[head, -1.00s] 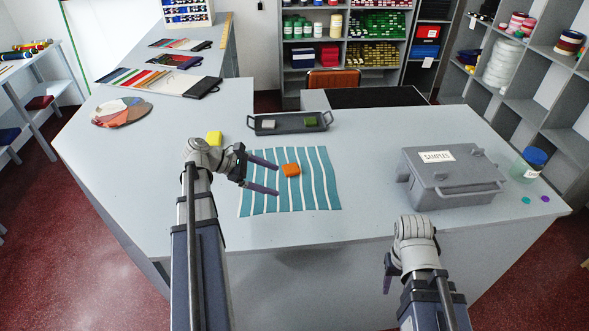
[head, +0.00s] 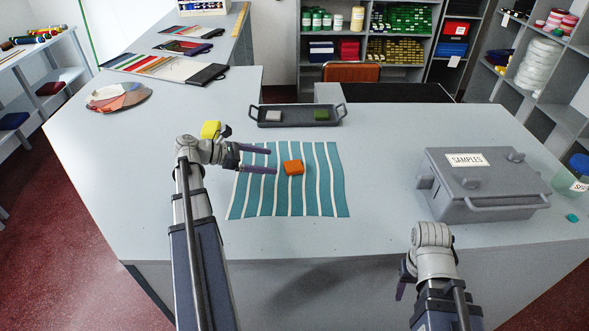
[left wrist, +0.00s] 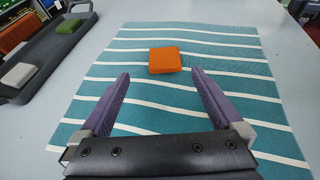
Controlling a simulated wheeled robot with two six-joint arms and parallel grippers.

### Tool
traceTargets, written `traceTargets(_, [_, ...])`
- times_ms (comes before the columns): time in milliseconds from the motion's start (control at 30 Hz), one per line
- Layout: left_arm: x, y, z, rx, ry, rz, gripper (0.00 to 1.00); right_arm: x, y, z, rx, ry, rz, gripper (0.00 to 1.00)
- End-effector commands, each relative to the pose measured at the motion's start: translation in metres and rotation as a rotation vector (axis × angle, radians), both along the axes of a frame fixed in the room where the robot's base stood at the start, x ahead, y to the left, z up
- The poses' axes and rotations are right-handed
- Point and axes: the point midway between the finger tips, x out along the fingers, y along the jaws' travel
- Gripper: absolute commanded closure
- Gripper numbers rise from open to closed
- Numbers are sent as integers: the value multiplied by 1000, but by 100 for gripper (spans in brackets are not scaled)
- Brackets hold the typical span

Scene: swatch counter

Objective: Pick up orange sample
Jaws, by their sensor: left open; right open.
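The orange sample (head: 293,167) is a small block lying on a teal and white striped cloth (head: 326,200). In the left wrist view the orange sample (left wrist: 165,60) lies ahead of the fingertips, roughly between their lines. My left gripper (head: 272,161) is open and empty over the left part of the cloth, its fingers pointing right toward the sample and apart from it. It also shows in the left wrist view (left wrist: 160,76). My right gripper (head: 402,285) is by the counter's front edge, away from the sample, mostly hidden by its own wrist.
A dark tray (head: 297,122) behind the cloth holds a whitish block (head: 274,116) and a green block (head: 321,114). A yellow block (head: 210,129) stands behind my left wrist. A grey samples box (head: 482,183) is at the right. The counter between cloth and box is clear.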

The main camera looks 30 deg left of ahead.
Motion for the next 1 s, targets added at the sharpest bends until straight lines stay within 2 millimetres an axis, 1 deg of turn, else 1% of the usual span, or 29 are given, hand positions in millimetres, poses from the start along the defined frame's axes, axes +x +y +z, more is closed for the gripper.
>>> traceTargets(33, [3, -4, -4, 0, 0, -1, 0, 0, 0, -4, 0, 0, 0, 50])
traceTargets(167, [4, -5, -3, 0, 0, 0, 0, 0, 0, -3, 0, 0, 0, 50])
traceTargets(267, [6, -9, -7, 0, 0, -1, 0, 0, 0, -7, 0, 0, 0, 50])
traceTargets(467, [16, -29, -21, 0, 0, -3, 0, 0, 0, -21, 0, 0, 0, 50])
traceTargets(600, [29, -41, -27, 0, 0, -2, 0, 0, 0, -27, 0, 0, 0, 50])
traceTargets(700, [32, -43, -27, 0, 0, 0, 0, 0, 0, -27, 0, 0, 0, 50])
traceTargets(867, [32, -43, -26, 0, 0, 0, 0, 0, 0, -26, 0, 0, 0, 50])
traceTargets(1000, [31, -43, -26, 0, 0, 0, 16, 0, 0, -26, 0, 0, 0, 50])
